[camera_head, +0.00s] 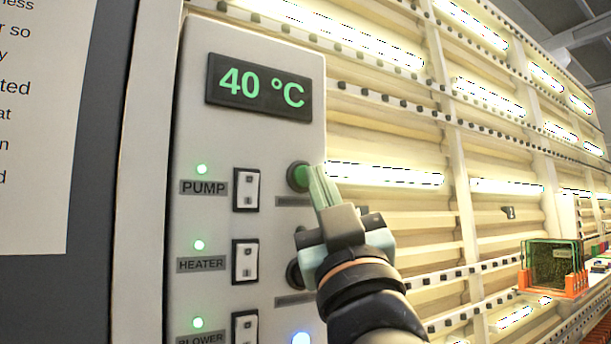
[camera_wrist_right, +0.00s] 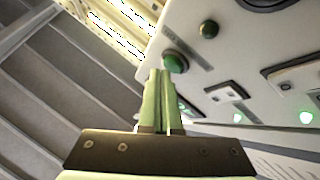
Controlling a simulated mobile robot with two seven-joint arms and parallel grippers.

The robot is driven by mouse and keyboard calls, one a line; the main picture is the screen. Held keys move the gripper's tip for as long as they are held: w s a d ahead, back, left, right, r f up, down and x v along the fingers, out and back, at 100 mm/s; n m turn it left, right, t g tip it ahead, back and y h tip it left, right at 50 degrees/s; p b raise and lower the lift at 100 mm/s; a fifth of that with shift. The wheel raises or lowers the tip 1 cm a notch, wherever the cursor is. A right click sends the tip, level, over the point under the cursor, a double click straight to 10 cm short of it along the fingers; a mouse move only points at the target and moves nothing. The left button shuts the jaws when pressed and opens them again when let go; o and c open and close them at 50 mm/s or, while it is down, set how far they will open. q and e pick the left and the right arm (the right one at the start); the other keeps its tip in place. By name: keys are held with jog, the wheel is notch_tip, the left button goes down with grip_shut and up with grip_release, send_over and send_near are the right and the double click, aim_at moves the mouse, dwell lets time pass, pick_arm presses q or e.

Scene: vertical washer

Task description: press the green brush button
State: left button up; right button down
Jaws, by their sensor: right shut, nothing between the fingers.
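A round green button (camera_head: 299,176) in a dark ring sits on the pale control panel, right of the PUMP switch. Its label plate below is partly hidden by my gripper and cannot be read. My right gripper (camera_head: 317,171) is shut and empty, with its pale green fingertips in front of the button's right edge. In the right wrist view the fingertips (camera_wrist_right: 160,74) are close to the green button (camera_wrist_right: 175,62); I cannot tell whether they touch. A second, darker round button (camera_wrist_right: 208,29) lies farther along the panel; my gripper partly hides it in the head view. My left gripper is not in view.
The control panel (camera_head: 230,50) carries a 40 °C display (camera_head: 259,88) and the PUMP switch (camera_head: 246,190), HEATER switch (camera_head: 245,262) and BLOWER switch (camera_head: 244,328), with lit green lamps. Ribbed lit walls stand behind at right. An orange-footed rack (camera_head: 552,268) is at far right.

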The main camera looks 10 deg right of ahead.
jog(key=shift+w+a, duration=0.15)
jog(key=shift+w, duration=0.25)
dwell(0.4)
dwell(0.4)
jog(key=shift+s+d, duration=0.25)
jog(key=shift+s, duration=0.5)
jog(key=s, duration=0.1)
jog(key=s+d, duration=0.1)
jog(key=s, duration=0.2)
jog(key=shift+s+d+b, duration=0.3)
jog(key=shift+s+d, duration=0.1)
dwell(0.6)
